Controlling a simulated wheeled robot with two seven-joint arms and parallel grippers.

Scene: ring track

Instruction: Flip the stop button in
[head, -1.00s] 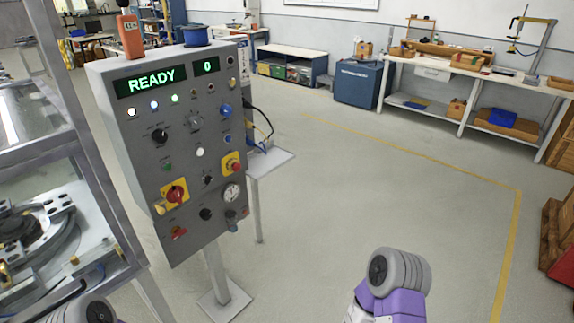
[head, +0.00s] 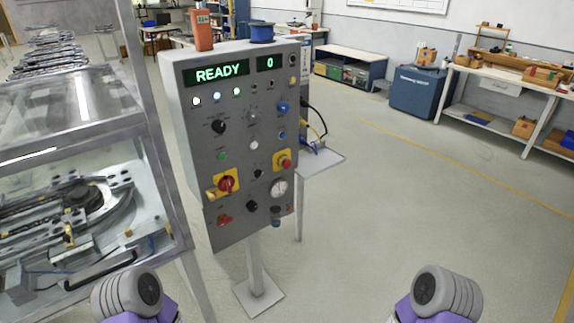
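A grey control panel (head: 239,115) stands on a post left of the middle in the head view, its display reading "READY" and "0". A red round button on a yellow plate (head: 283,160), which looks like the stop button, sits at the panel's right side, below the middle. I cannot tell whether it is pressed in. A red rotary switch on another yellow plate (head: 226,184) is lower left of it. Only purple and grey links of my two arms show at the bottom edge, apart from the panel. Neither of my grippers is in view.
A metal-framed machine (head: 75,215) stands close at the panel's left. A small side shelf (head: 322,160) juts out at the panel's right. The post's base plate (head: 258,297) is on the floor. Open floor (head: 410,200) lies to the right, with benches behind.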

